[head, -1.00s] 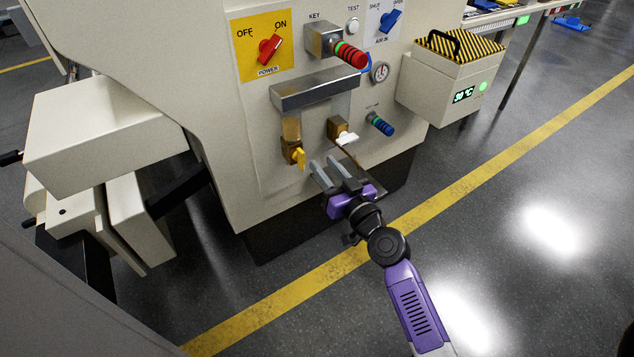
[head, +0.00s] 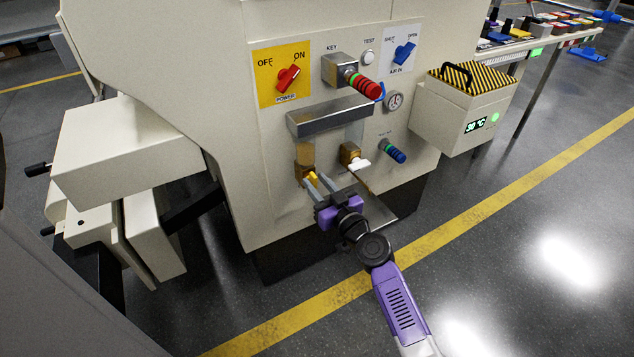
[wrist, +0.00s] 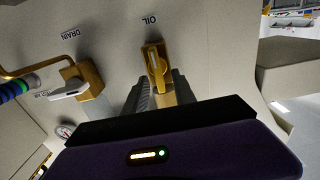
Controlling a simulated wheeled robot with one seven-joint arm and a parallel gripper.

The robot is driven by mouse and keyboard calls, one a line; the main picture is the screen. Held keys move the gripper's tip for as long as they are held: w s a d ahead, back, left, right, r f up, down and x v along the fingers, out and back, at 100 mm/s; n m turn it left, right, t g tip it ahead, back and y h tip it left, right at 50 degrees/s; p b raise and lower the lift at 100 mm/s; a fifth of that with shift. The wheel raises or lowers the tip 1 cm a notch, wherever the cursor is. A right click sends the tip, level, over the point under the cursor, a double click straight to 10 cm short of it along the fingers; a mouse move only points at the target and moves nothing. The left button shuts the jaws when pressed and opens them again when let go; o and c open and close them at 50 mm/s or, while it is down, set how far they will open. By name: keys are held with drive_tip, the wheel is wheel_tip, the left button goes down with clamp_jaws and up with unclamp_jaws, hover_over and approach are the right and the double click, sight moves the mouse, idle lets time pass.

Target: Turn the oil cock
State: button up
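The oil cock (head: 304,168) is a brass valve with a yellow lever, low on the cream machine panel. In the wrist view the cock (wrist: 155,62) sits below the OIL label, which appears upside down. My gripper (head: 318,182) is at the cock, its fingers pointing at the panel. In the wrist view my gripper (wrist: 159,84) is open, with one finger on each side of the yellow lever. The lever lies between the fingers; I cannot tell whether either finger touches it. The fingers partly hide the cock in the head view.
A second brass cock with a white lever (head: 360,163), labelled DRAIN in the wrist view (wrist: 70,90), is just to the right. A metal ledge (head: 330,117) juts out above both cocks. A blue-green banded knob (head: 395,154) is further right. Open floor lies in front.

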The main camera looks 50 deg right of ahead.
drive_tip(key=shift+w, duration=0.15)
clamp_jaws()
idle(0.4)
drive_tip(key=m, duration=0.6)
drive_tip(key=d+f+m+b, duration=0.1)
drive_tip(key=m, duration=0.5)
drive_tip(key=m+b, duration=0.1)
drive_tip(key=m, duration=0.5)
drive_tip(key=shift+s+d+f, duration=0.3)
drive_tip(key=shift+d+f, duration=0.05)
drive_tip(key=shift+f, duration=0.05)
